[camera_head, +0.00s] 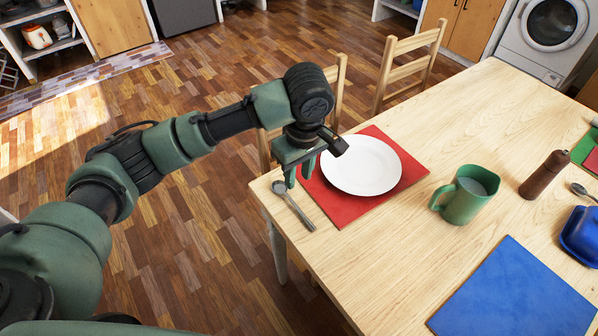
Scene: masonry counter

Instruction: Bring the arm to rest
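My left arm reaches in from the left over the floor to the table's near left corner. My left gripper (299,178) hangs with its fingers pointing down, above the left edge of the red mat (345,209) and beside the white plate (361,165). Its fingers are apart and nothing shows between them. A spoon (293,204) lies on the bare wood just below the gripper, left of the red mat. My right gripper is not in view.
The floor (190,240) left of the table is clear.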

